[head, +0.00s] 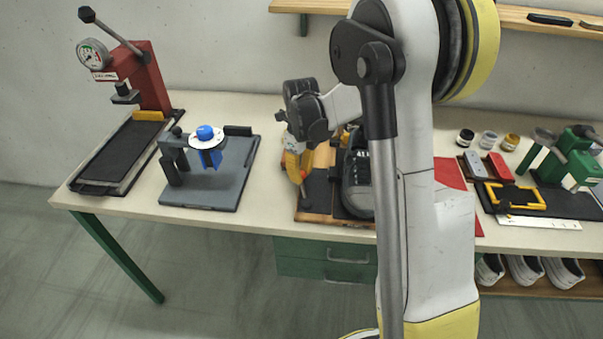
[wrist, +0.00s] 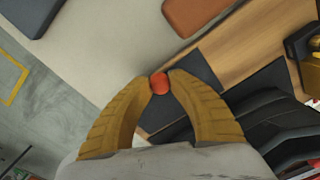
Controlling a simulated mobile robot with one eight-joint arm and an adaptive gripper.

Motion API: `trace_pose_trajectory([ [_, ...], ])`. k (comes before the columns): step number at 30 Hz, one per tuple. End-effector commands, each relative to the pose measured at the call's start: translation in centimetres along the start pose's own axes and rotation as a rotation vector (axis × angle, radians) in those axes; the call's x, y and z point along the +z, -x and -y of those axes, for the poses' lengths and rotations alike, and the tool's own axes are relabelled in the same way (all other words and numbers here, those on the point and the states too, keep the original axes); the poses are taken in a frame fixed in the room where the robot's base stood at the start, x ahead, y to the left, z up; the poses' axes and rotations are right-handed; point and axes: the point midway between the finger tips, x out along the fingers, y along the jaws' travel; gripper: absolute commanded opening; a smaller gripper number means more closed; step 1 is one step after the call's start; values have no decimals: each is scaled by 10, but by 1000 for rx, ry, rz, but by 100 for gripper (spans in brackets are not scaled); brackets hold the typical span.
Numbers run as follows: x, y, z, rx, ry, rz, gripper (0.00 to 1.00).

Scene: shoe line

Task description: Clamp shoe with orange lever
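The orange lever shows in the wrist view as a round orange-red knob (wrist: 159,83) between my yellow fingertips. My gripper (wrist: 160,80) has its fingers closed in on both sides of the knob, and they appear to touch it. The rest of the lever is hidden. In the head view my gripper (head: 299,172) is low at the left side of the wooden fixture board (head: 318,217). The dark shoe (head: 357,185) sits on this board, partly behind my arm. Part of it shows at the lower right of the wrist view (wrist: 280,125).
A grey plate fixture with a blue knob (head: 204,133) stands to the left. A red press with a gauge (head: 150,85) is at the far left. Green tooling (head: 572,155) and small jars (head: 489,138) are at the right. Bare tabletop lies left of the board.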

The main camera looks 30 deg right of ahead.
Motion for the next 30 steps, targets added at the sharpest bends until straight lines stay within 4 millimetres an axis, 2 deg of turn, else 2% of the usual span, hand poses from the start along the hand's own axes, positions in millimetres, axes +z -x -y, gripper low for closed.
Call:
trace_pose_trajectory([
  [1, -1, -1, -1, 1, 0, -2, 25],
  [3, -1, -1, -1, 1, 0, -1, 46],
  [14, 0, 3, 0, 0, 1, 0, 46],
  [17, 0, 15, 0, 0, 1, 0, 46],
  [27, -1, 88, 0, 0, 1, 0, 46],
  [30, 0, 104, 0, 0, 1, 0, 46],
])
